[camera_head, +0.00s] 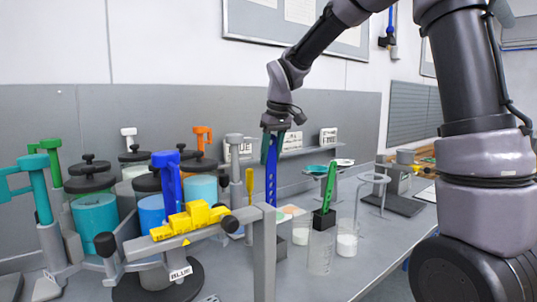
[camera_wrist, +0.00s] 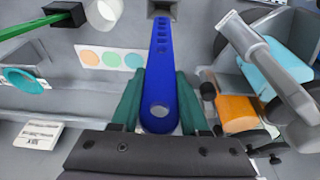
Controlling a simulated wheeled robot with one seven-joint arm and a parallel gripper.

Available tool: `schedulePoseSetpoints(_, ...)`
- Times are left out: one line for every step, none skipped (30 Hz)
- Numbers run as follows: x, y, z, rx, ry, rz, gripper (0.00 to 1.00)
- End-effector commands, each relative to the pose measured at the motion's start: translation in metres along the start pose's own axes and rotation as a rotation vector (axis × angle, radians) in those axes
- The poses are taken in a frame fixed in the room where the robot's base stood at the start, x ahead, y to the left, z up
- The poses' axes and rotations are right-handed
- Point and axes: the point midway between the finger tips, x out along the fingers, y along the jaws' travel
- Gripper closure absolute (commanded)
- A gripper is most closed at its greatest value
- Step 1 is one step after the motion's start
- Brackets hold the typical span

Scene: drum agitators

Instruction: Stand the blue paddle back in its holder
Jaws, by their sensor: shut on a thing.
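The blue paddle (camera_head: 271,172) hangs upright below my gripper (camera_head: 272,148) in the head view. In the wrist view the paddle (camera_wrist: 161,70) lies between the two green fingers of my gripper (camera_wrist: 160,85), which is shut on it near its round-holed end. Its slotted end points away from the gripper. A dark square socket (camera_wrist: 161,9), possibly the holder, shows just beyond that end in the wrist view. I cannot tell whether the paddle touches it. In the head view a grey post hides the paddle's lower end.
A green paddle (camera_head: 328,186) stands in a black holder (camera_head: 324,219), right of the blue paddle. Glass beakers (camera_head: 347,238) stand beside it. The grey post (camera_head: 265,252) with a yellow clamp (camera_head: 192,220) stands in front. Several drums with agitators crowd the left. The front right bench is clear.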

Motion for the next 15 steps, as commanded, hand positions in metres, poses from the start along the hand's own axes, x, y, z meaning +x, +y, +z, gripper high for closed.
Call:
schedulePoseSetpoints(0.002,0.000,0.001,0.001,-0.001,0.000,1.00)
schedulePoseSetpoints(0.004,0.000,0.001,0.001,-0.001,0.000,1.00)
schedulePoseSetpoints(0.006,0.000,0.002,0.001,-0.001,0.000,1.00)
schedulePoseSetpoints(0.007,0.000,0.002,0.000,0.000,0.000,1.00)
schedulePoseSetpoints(0.009,0.000,0.002,0.000,-0.001,0.000,1.00)
schedulePoseSetpoints(0.013,0.000,0.003,0.000,-0.001,0.000,1.00)
schedulePoseSetpoints(0.015,0.000,0.004,0.000,-0.002,0.000,1.00)
schedulePoseSetpoints(0.017,0.000,0.005,0.000,-0.002,0.000,1.00)
schedulePoseSetpoints(0.021,0.000,0.006,-0.001,-0.002,-0.001,1.00)
schedulePoseSetpoints(0.023,0.000,0.006,0.000,-0.002,-0.001,1.00)
schedulePoseSetpoints(0.025,0.000,0.007,0.000,-0.002,-0.001,1.00)
schedulePoseSetpoints(0.028,0.000,0.007,0.000,-0.001,-0.001,1.00)
schedulePoseSetpoints(0.031,0.000,0.008,0.000,-0.001,-0.001,1.00)
schedulePoseSetpoints(0.033,0.000,0.009,0.000,-0.002,-0.001,1.00)
schedulePoseSetpoints(0.036,0.000,0.010,0.001,-0.002,-0.001,1.00)
